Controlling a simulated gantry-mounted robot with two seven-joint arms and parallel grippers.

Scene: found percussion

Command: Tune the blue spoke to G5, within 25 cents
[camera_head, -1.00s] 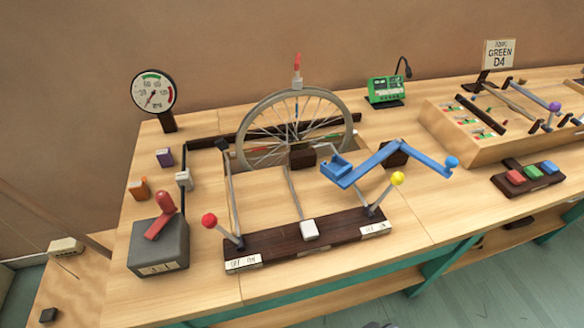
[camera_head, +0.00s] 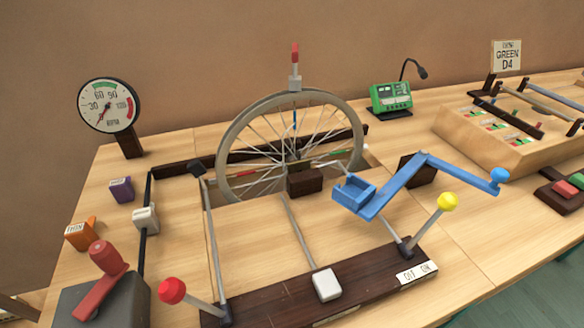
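A spoked wheel (camera_head: 228,140) stands upright in a slot at the back of the bench. The blue-marked spoke (camera_head: 295,120) is near the top of the wheel, below a red-tipped white post (camera_head: 295,68). Other spokes carry green (camera_head: 341,152) and red (camera_head: 250,176) marks. A green tuner box (camera_head: 390,97) with a gooseneck microphone stands behind the wheel to the right; its display is too small to read. A blue crank (camera_head: 405,186) with a boxy end and a round knob is in front of the wheel. Neither gripper is in view.
A dial gauge (camera_head: 106,107) stands at back left. Levers with red (camera_head: 172,291) and yellow (camera_head: 448,202) knobs rise from a dark front board. A grey box with a red lever (camera_head: 102,280) is front left. A sign (camera_head: 507,57) reading GREEN D4 stands behind a wooden tray (camera_head: 475,148).

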